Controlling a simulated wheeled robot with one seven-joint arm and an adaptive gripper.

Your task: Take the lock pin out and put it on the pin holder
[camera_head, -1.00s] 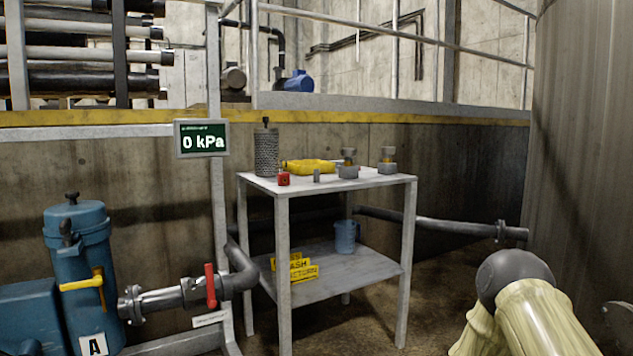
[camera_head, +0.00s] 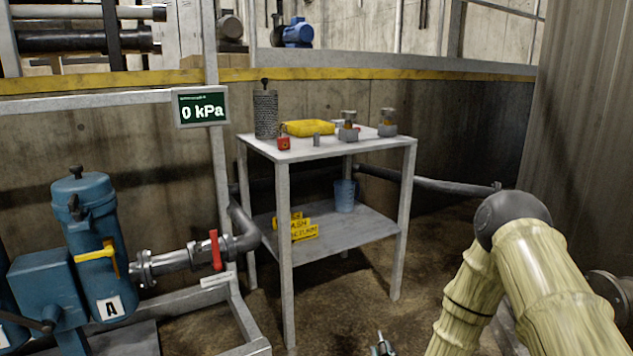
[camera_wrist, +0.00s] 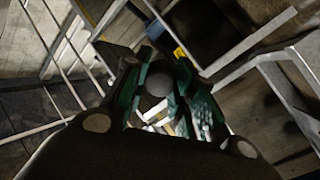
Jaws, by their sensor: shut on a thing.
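My gripper (camera_head: 382,348) shows only at the bottom edge of the head view. In the wrist view my gripper (camera_wrist: 160,90) has its green-edged fingers on both sides of a round dark grey knob, which I take to be the lock pin (camera_wrist: 158,77). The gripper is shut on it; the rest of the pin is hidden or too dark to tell. I cannot pick out the pin holder for certain. A small grey upright cylinder (camera_head: 317,140) stands on the front of the table top.
The metal table (camera_head: 290,153) holds a mesh cylinder (camera_head: 265,115), yellow bundle (camera_head: 309,128), red padlock (camera_head: 283,144) and two fittings (camera_head: 348,127). Its lower shelf (camera_head: 345,232) holds a blue cup (camera_head: 344,196) and yellow signs. A blue pump (camera_head: 88,230) and red-handled valve (camera_head: 216,250) stand left.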

